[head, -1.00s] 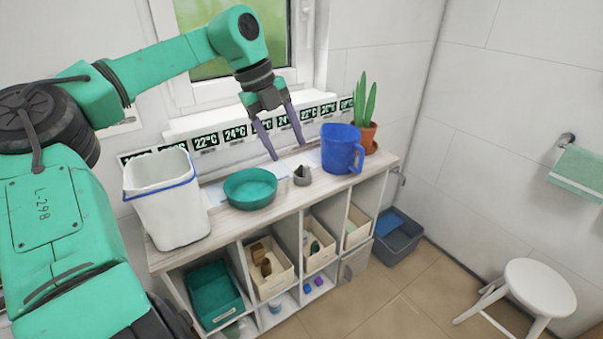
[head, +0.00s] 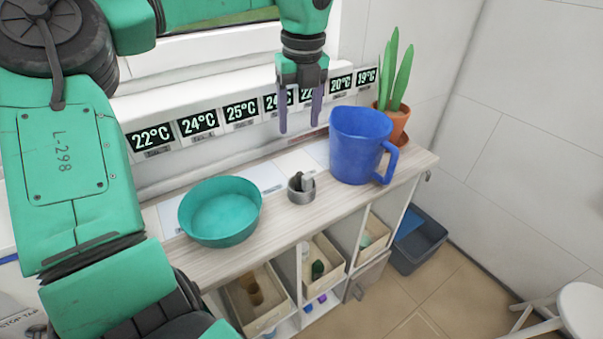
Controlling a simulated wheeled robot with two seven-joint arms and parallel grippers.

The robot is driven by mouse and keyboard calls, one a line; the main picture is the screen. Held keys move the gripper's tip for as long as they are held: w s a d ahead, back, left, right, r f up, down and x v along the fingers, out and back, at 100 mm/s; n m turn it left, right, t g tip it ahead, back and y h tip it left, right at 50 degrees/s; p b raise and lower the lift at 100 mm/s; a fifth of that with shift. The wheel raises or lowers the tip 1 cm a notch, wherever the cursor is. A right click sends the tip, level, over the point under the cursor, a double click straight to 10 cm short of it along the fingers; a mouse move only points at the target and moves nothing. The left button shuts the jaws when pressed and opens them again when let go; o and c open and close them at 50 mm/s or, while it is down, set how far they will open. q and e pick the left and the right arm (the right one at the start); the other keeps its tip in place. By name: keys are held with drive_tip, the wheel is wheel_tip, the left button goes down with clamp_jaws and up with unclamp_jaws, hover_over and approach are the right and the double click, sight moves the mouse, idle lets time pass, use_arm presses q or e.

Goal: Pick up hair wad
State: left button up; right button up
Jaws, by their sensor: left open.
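I cannot make out a hair wad for certain. A small grey cup-like object (head: 301,189) with a lighter grey piece in its top stands on the wooden cart top (head: 330,205), between the teal bowl and the blue pitcher; whether that piece is hair I cannot tell. My left gripper (head: 300,128) points down with its two purple-grey fingers apart and nothing between them. It hangs above and behind the grey object, in front of the row of temperature labels. My right gripper is not in view.
A teal bowl (head: 220,212) stands to the left of the grey object. A blue pitcher (head: 358,143) and a potted cactus (head: 396,92) stand to the right. Bins (head: 322,264) fill the shelves below. A white stool (head: 582,311) is at lower right.

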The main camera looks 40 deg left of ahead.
use_arm(q)
approach(300, 172)
drive_tip(key=s+f, duration=0.1)
drive_tip(key=f+p, duration=0.1)
drive_tip(key=f, duration=0.3)
drive_tip(key=w+f+p, duration=0.1)
drive_tip(key=f, duration=0.2)
drive_tip(key=shift+a+f+p, duration=0.1)
drive_tip(key=shift+a+p, duration=0.2)
drive_tip(key=shift+p, duration=0.05)
drive_tip(key=shift+a+f, duration=0.1)
drive_tip(key=shift+f, duration=0.15)
clamp_jaws()
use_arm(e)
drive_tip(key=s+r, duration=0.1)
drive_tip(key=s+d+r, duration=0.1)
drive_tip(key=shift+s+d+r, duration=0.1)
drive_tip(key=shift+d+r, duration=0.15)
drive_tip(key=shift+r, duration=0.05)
